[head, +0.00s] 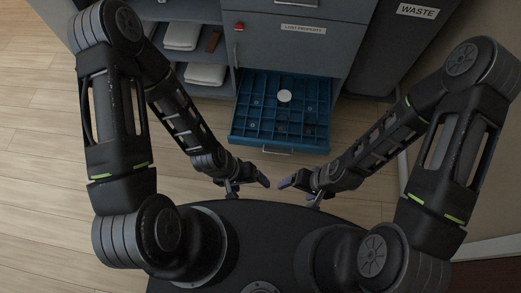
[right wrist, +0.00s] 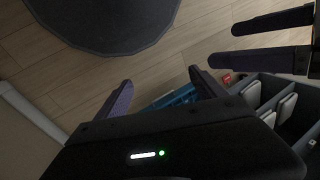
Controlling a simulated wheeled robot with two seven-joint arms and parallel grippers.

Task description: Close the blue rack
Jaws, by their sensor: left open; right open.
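The blue rack (head: 266,131) is a shallow drawer with many small compartments, pulled out from the grey cabinet in the head view. A round white item (head: 284,96) and a few small pieces lie in it. A silver handle (head: 262,149) is on its front. A bit of the blue rack (right wrist: 176,97) shows in the right wrist view, partly hidden by my gripper. My left gripper (head: 250,184) is open and empty, below the rack's front left. My right gripper (head: 301,190) is open and empty, below its front right. Both are apart from the rack.
The grey cabinet (head: 290,52) has a drawer labelled "LOST PROPERTY" above the rack. Open shelves with folded white towels (head: 205,73) are at its left. A bin cabinet labelled "WASTE" (head: 417,11) stands at the right. Bare wooden floor lies in front and at left.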

